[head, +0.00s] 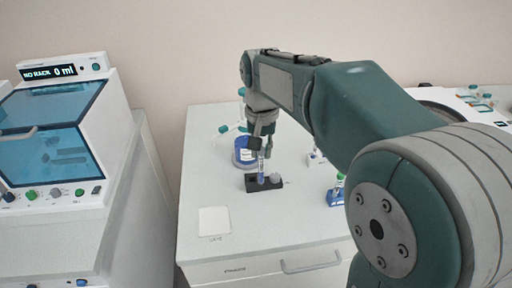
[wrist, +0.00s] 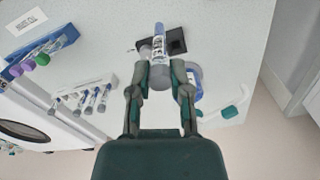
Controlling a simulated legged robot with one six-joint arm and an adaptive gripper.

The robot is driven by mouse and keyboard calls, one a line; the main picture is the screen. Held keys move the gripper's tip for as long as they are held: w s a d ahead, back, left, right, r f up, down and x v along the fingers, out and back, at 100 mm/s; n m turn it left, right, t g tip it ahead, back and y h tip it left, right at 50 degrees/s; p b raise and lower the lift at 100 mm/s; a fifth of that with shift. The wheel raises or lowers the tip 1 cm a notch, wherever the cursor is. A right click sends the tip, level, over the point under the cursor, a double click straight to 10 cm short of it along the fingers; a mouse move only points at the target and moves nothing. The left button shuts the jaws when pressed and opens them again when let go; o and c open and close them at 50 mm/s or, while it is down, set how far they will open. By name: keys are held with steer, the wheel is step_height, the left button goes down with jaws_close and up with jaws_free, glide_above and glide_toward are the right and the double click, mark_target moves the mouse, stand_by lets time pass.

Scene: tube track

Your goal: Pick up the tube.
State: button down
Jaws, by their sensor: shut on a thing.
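The tube (wrist: 159,43) is slim, with a clear and blue body, a printed white label and a grey cap. My gripper (wrist: 160,72) is shut on its capped end in the wrist view. In the head view my gripper (head: 262,143) points down, and the tube (head: 261,168) hangs below the fingers. The tube stands upright at a black block rack (head: 252,186) on the white bench. The rack also shows behind the tube in the wrist view (wrist: 177,46). Whether the tube's lower end is still seated in the rack cannot be told.
A blue rack (head: 335,196) with a green-capped tube is to the right. A white rack with several tubes (wrist: 88,97) shows in the wrist view. A white machine (head: 88,140) stands left. The bench's front left is clear apart from a white square (head: 214,220).

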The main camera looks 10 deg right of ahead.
steer(key=s+r, duration=0.2)
steer(key=s, duration=0.4)
steer(key=shift+d+r, duration=0.3)
steer(key=shift+d, duration=0.1)
steer(key=shift+w, duration=0.1)
